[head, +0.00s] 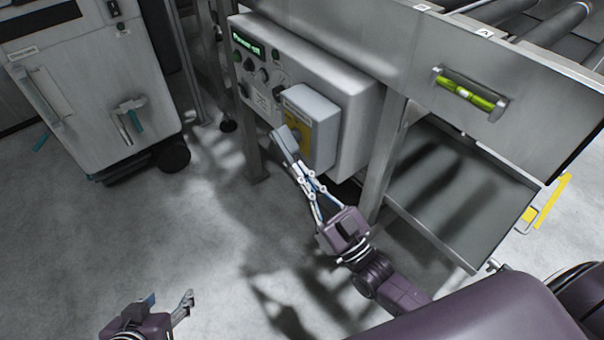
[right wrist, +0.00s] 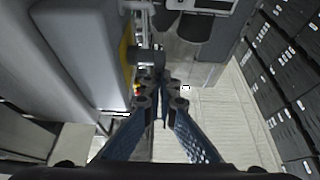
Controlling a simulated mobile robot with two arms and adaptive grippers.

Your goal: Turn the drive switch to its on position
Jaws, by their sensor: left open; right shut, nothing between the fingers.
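A grey control panel (head: 315,75) on the machine's side carries a lit green display (head: 247,42) and several small dark knobs or buttons (head: 249,66). A grey switch box (head: 318,108) with a yellow plate (head: 304,138) stands out from it. No readable label shows which control is the drive switch. My right gripper (head: 284,144) is shut and empty, its tips in front of the yellow plate and partly hiding the control there. In the right wrist view the shut fingers (right wrist: 162,88) are beside the yellow edge (right wrist: 125,52); contact is unclear. My left gripper (head: 168,299) is open and empty, low over the floor.
A grey cabinet (head: 95,85) with handles stands at the left. A metal tray (head: 440,190) and a panel with a green-yellow level tube (head: 466,92) lie to the right. Machine legs flank the control panel. The floor (head: 120,230) in front is clear.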

